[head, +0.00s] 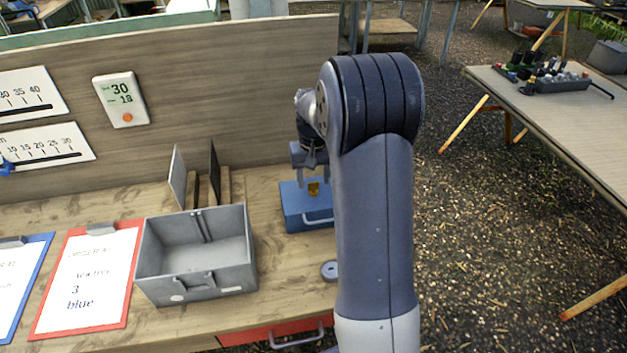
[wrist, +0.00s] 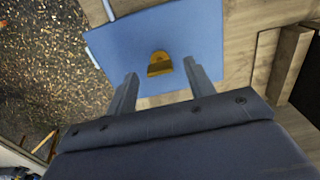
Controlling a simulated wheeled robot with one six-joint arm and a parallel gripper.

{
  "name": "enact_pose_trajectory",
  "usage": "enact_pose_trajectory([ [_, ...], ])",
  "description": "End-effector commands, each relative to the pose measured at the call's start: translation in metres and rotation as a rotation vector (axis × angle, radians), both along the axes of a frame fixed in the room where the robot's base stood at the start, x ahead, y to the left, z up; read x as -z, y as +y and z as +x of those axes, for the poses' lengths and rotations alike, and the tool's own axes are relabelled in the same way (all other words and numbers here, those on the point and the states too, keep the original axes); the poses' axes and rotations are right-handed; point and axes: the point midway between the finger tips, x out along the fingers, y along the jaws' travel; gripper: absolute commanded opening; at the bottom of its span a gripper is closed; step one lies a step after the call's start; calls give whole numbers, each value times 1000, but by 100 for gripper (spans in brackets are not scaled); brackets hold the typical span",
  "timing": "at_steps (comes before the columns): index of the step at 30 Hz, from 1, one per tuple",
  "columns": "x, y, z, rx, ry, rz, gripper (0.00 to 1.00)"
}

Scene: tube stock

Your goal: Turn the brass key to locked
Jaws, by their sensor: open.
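The brass key (head: 313,188) sits on top of a blue box (head: 293,212) on the wooden bench. In the wrist view the brass key (wrist: 160,64) shows as a rounded yellow piece with a darker raised bar on the blue top (wrist: 205,35). My gripper (head: 313,180) is above the box, close to the key. In the wrist view my gripper (wrist: 160,75) has its two fingers apart, one to each side of the key, with nothing between them touching. No locked or unlocked marking is legible. My arm hides the right part of the box.
A grey open bin (head: 195,282) stands left of the box, with upright dark plates (head: 178,175) behind it. Clipboards (head: 85,280) lie farther left. A small grey disc (head: 329,270) lies in front of the box. A red drawer (head: 270,335) is below the bench edge.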

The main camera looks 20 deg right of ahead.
Motion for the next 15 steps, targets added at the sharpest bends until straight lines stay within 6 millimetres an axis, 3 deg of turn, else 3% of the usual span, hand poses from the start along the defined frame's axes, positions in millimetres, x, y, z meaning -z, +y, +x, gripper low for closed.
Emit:
enact_pose_trajectory([
  [9,-63,0,1,0,-5,-1,51],
  [15,-88,0,0,0,-2,0,51],
])
